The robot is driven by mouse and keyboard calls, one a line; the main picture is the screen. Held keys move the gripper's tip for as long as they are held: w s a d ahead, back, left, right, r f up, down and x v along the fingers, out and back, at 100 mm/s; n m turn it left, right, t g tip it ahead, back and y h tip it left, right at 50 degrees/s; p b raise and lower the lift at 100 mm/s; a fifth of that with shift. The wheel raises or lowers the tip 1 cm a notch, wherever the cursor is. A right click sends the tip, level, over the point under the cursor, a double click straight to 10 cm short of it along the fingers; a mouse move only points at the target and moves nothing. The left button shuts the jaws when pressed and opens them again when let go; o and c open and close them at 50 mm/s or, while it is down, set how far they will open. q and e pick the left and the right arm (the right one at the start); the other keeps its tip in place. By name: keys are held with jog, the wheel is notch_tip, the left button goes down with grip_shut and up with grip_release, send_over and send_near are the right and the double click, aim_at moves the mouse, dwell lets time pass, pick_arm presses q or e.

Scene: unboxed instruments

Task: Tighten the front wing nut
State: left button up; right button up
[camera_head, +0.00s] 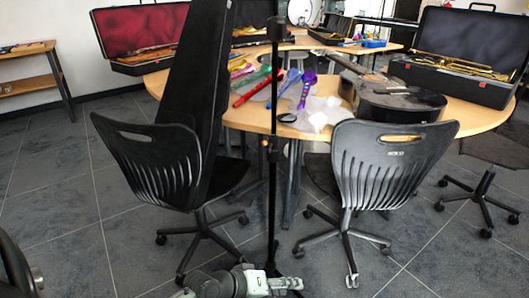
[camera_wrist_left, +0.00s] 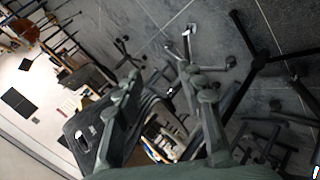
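A thin black stand pole (camera_head: 272,190) rises upright through the middle of the head view, in front of the round table. It has a dark clamp or collar (camera_head: 276,28) near the top and a small fitting (camera_head: 271,146) about halfway up. I cannot make out which part is the front wing nut. My left gripper (camera_head: 268,284) is low at the bottom of the head view, near the pole's foot. In the left wrist view my left gripper (camera_wrist_left: 160,76) has its two fingers spread apart, with nothing between them. My right gripper is not in view.
Two black chairs (camera_head: 391,165) (camera_head: 150,160) flank the pole; a tall black case leans on the left one. The round table (camera_head: 250,118) holds a dark guitar (camera_head: 390,100), colourful small instruments and open cases (camera_head: 460,55). Grey tiled floor is free at left and lower right.

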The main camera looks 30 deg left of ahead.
pick_arm(q)
jog(key=w+a+r+n+t+h, duration=0.1)
jog(key=w+a+r+n+t, duration=0.25)
jog(key=w+r+n, duration=0.6)
jog(key=n+t+y, duration=0.6)
jog(key=n+y, duration=0.1)
jog(key=n, duration=1.3)
send_near(267, 147)
jog(key=w, duration=0.1)
jog(key=shift+g, duration=0.25)
jog(key=w, duration=0.6)
jog(key=shift+w+a+r, duration=0.1)
jog(key=shift+r, duration=0.1)
jog(key=shift+w, duration=0.5)
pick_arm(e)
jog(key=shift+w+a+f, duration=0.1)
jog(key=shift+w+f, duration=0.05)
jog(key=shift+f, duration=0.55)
